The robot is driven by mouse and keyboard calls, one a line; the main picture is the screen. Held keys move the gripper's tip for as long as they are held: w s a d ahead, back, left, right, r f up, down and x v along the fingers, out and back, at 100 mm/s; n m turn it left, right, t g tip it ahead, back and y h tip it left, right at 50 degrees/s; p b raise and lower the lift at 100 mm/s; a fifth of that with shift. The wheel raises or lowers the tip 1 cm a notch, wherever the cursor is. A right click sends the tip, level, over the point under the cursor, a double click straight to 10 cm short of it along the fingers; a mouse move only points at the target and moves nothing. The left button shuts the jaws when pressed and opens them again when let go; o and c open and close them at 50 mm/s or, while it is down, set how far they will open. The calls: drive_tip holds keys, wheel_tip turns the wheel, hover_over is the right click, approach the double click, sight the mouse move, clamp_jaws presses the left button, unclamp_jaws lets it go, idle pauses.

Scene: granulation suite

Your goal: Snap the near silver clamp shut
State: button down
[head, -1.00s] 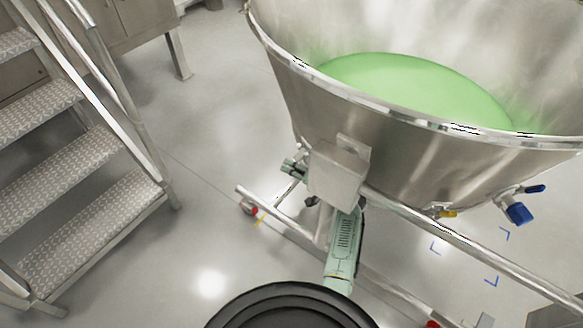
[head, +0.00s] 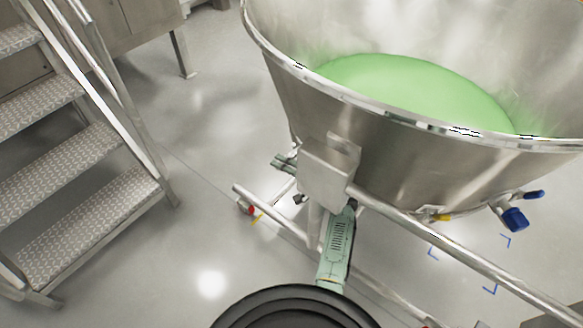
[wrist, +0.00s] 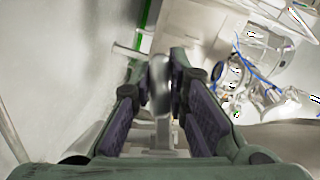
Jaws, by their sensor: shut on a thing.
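In the wrist view my gripper (wrist: 160,80) has its two dark-padded fingers on either side of a rounded silver piece (wrist: 160,88). It looks like part of the silver clamp, and the fingers are shut on it. A pale silver bracket or stem shows below and behind this piece. Whether the clamp is latched cannot be told. In the head view my pale green arm reaches under the steel box on the bowl's side. My gripper and the clamp cannot be made out clearly there.
The large steel bowl (head: 400,150) holds green material (head: 410,88) and stands on a tubular frame (head: 450,245). The steel box (head: 326,172) juts from its side. A blue-handled valve (head: 515,218) is at right. Metal steps (head: 90,225) stand at left, with open floor between.

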drive_tip(key=m, duration=0.1)
drive_tip(key=r+m+y, duration=0.1)
drive_tip(key=r+m+b, duration=0.1)
drive_tip(key=m, duration=0.1)
drive_tip(key=shift+s+a+r+t+y, duration=0.1)
drive_tip(key=shift+a+r+t+y, duration=0.2)
drive_tip(key=shift+t, duration=0.1)
drive_tip(key=shift+d+r+m+t+y, duration=0.15)
drive_tip(key=shift+r+m+t, duration=0.25)
drive_tip(key=shift+m, duration=0.45)
drive_tip(key=shift+d+r+m+t+y, duration=0.1)
drive_tip(key=shift+r+m+t+y, duration=0.1)
drive_tip(key=shift+r+m, duration=0.5)
drive_tip(key=shift+f+m, duration=0.1)
drive_tip(key=shift+m, duration=0.15)
drive_tip(key=c, duration=1.6)
unclamp_jaws()
drive_tip(key=shift+o, duration=0.2)
drive_tip(key=shift+f, duration=0.1)
